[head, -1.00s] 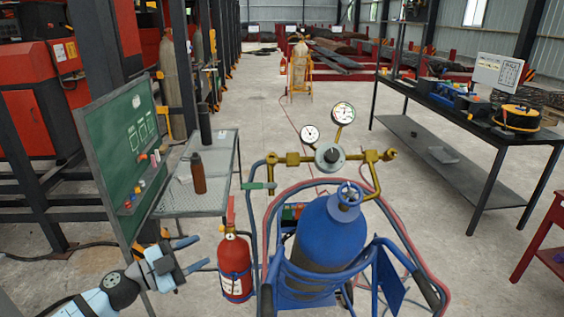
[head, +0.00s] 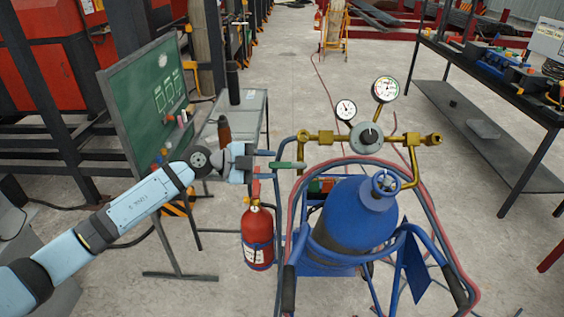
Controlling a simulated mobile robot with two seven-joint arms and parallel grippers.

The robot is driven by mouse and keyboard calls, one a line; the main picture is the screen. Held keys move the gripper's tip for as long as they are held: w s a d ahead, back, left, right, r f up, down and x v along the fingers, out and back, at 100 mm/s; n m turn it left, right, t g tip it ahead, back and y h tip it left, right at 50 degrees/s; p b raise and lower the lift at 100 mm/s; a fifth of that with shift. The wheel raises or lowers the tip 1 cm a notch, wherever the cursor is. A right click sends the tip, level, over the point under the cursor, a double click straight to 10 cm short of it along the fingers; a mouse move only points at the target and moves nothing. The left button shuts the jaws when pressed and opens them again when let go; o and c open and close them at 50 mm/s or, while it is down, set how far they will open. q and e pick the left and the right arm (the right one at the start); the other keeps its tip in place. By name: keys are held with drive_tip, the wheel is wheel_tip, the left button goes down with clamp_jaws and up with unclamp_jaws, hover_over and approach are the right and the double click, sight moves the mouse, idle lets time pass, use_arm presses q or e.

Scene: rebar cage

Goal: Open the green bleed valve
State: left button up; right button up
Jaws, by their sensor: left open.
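The green bleed valve handle (head: 289,165) is a short green lever on the left end of the brass manifold (head: 322,137). It lies roughly level and points left. My left gripper (head: 270,164) is open at the lever's left end, with its fingers pointing right. The lever's free end appears level with the fingertips; I cannot tell whether they touch. A grey regulator (head: 368,138) and two round gauges sit on the manifold, above the blue cylinder (head: 350,217). My right gripper is out of view.
A red fire extinguisher (head: 258,238) stands just below my left gripper. A green board (head: 150,105) and a metal table (head: 254,106) with bottles are behind my left arm. The blue cart frame (head: 412,262) and red hoses surround the cylinder. A workbench (head: 488,84) stands at right.

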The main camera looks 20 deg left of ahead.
sight(280, 165)
use_arm(q)
drive_tip(key=shift+x, duration=2.05)
clamp_jaws()
